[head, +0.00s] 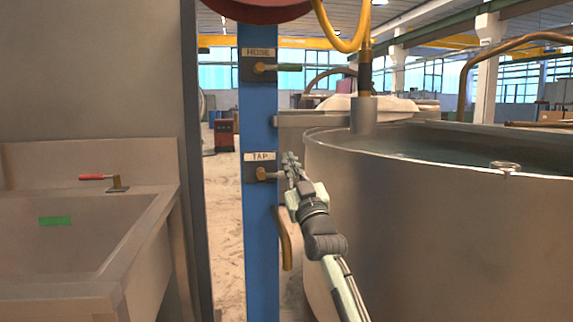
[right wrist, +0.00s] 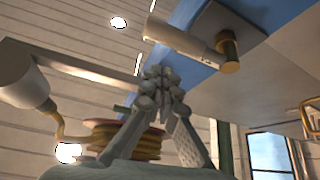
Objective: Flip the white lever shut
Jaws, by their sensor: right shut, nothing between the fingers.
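The white lever (right wrist: 180,40) shows in the right wrist view, sticking out sideways from a brass stem on a dark plate on the blue post. In the head view the brass valve (head: 264,174) under the TAP label marks its place; the lever itself is mostly hidden behind my right gripper. My right gripper (head: 291,160) is shut and empty, just right of that valve. In the right wrist view its closed fingertips (right wrist: 161,80) are close to the lever's free end; I cannot tell whether they touch. My left gripper is out of view.
A large steel tank (head: 430,220) stands close to the right of my right arm. A HOSE valve with a green lever (head: 288,67) is higher on the blue post (head: 258,115). A sink (head: 70,235) with a red lever (head: 96,177) is at left.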

